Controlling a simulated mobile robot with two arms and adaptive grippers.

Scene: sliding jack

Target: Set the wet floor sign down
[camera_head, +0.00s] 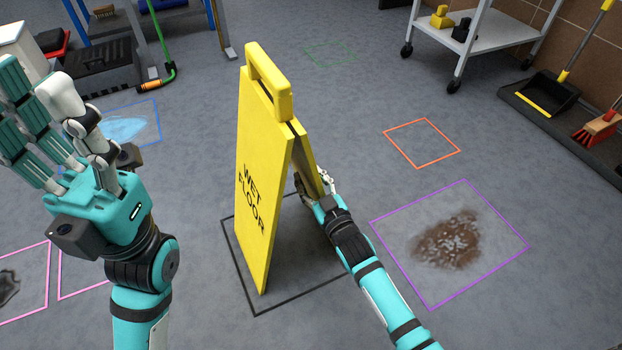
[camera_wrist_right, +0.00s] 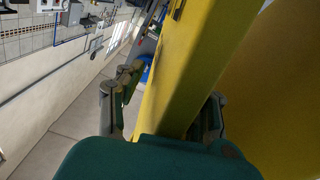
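The yellow wet floor sign (camera_head: 262,190) is upright in the middle of the head view, its lettered panel facing left. Its base is over the black floor outline (camera_head: 295,300); I cannot tell whether it touches the floor. My right gripper (camera_head: 312,187) is at the sign's right-hand panel, with the fingers partly hidden. In the right wrist view, the yellow panel (camera_wrist_right: 185,75) runs between the two fingers, and the gripper appears shut on it. My left gripper (camera_head: 38,95) is raised at the left, apart from the sign, with its fingers spread and empty.
A purple outline (camera_head: 415,287) around a brown stain lies right of the sign. An orange outline (camera_head: 421,142) and a green one (camera_head: 332,53) are empty. A blue outline (camera_head: 158,120) holds a puddle. A white cart (camera_head: 500,38) and dustpan (camera_head: 543,92) stand at the upper right.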

